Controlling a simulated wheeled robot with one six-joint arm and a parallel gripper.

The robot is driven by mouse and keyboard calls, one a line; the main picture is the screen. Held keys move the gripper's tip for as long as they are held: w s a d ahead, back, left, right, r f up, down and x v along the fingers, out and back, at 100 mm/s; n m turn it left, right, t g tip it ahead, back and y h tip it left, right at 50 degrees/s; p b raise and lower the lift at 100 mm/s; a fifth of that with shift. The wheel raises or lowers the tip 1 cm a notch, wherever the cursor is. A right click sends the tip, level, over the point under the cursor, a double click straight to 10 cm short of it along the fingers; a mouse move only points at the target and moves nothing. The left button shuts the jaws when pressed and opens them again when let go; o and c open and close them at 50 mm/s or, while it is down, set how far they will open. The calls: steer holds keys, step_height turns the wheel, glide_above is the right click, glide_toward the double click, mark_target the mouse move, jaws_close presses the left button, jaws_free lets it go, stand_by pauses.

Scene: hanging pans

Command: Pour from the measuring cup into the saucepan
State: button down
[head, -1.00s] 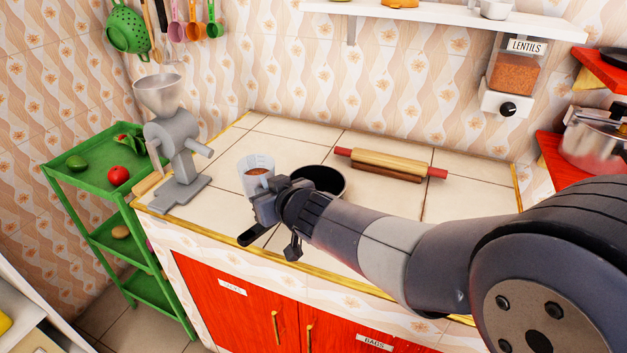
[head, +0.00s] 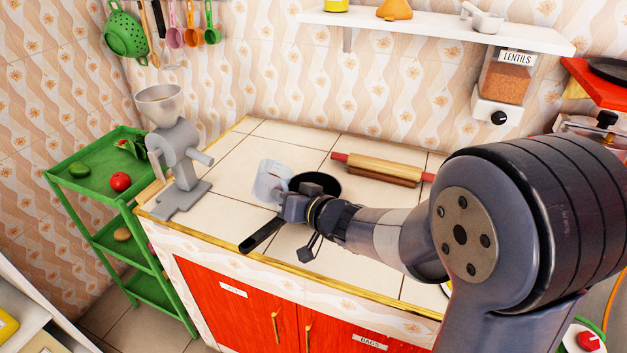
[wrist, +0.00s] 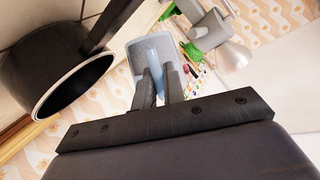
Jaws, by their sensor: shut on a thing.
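A translucent measuring cup (head: 271,181) is held above the counter, just left of the saucepan, and looks tilted. My gripper (head: 287,200) is shut on it. In the wrist view the fingers (wrist: 159,85) close on the cup (wrist: 150,52). No contents show in the cup now. The dark saucepan (head: 318,182) stands on the counter, partly hidden behind my gripper, its black handle (head: 262,236) pointing toward the front edge. In the wrist view the saucepan (wrist: 40,72) is at the left, apart from the cup; its visible interior is dark.
A rolling pin (head: 382,167) lies behind and right of the saucepan. A grey grinder (head: 178,165) stands at the counter's left end, beside a green shelf cart (head: 90,178). A lentil dispenser (head: 505,80) hangs on the back wall. Tiles between grinder and cup are clear.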

steer(key=shift+w+d+r+m+p, duration=0.15)
steer(key=shift+d+r+m+p, duration=0.15)
steer(key=shift+r, duration=0.25)
steer(key=shift+w+d+f+m+y+b, duration=0.15)
steer(key=shift+w+d+m+y+b, duration=0.2)
steer(key=shift+d+m+y, duration=0.45)
steer(key=shift+f+m, duration=0.15)
steer(key=shift+m, duration=0.15)
steer(key=shift+w+f+b, duration=0.1)
steer(key=shift+f+b, duration=0.1)
steer(key=shift+b, duration=0.4)
steer(key=shift+d+f+m+y+b, duration=0.15)
steer(key=shift+f+m+y+b, duration=0.2)
steer(key=shift+m+b, duration=0.35)
steer(key=shift+t, duration=0.3)
